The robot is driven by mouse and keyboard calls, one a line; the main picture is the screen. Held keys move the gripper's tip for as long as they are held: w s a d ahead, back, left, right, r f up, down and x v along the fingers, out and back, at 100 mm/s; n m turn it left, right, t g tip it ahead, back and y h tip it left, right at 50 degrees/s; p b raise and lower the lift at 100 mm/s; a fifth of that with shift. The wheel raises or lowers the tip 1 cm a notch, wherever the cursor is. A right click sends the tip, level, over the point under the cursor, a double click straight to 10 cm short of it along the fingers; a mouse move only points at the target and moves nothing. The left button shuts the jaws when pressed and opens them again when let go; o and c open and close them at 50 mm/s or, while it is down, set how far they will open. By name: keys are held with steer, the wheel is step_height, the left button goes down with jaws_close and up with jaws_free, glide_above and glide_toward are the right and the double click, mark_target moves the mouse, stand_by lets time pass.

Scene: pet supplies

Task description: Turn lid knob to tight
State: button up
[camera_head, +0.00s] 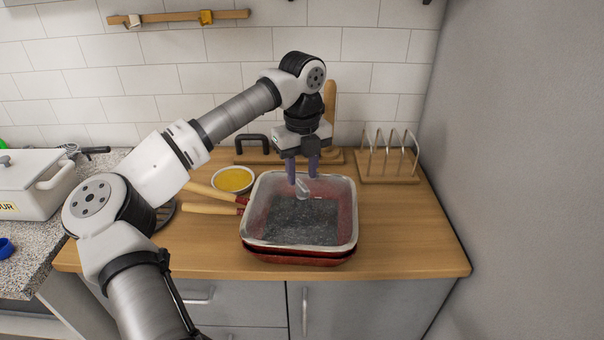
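A red rectangular container (297,259) stands on the wooden counter. A translucent lid (262,226) with a pale rim covers its top. A small grey lid knob (303,189) shows near the lid's far side. My gripper (303,177) points down over this knob from behind. Its two dark fingers are apart, one toward each side of the knob. I see a gap between them and no clear contact with the knob. How far the fingertips reach down beside it is hard to tell, and any tightness marking is too small to read.
A bowl of yellow contents (234,180) and red-tipped wooden handles (212,209) lie left of the container. A wooden rack with metal loops (388,168) stands at the back right. A white lidded pot (35,186) is far left. The counter's right front (410,235) is clear.

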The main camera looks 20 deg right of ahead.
mark_target(302, 190)
steer(key=shift+f, duration=1.4)
steer(key=shift+c, duration=0.3)
jaws_close()
